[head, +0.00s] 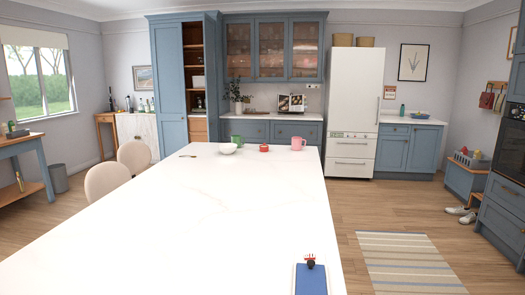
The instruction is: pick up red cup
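A small, low red object (264,148) stands at the far end of the long white table, near its back edge. It is too small to tell for sure whether it is a cup. To its right is a pink mug (298,143), to its left a white bowl (227,148), and behind the bowl a green cup (236,140). Neither of my grippers is in view.
The white table (205,225) is mostly bare. A blue flat item (311,280) with a small red-and-black thing (310,261) lies at its near edge. Pale chairs (106,181) stand along the left. Right of the table are open floor and a striped rug (408,262).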

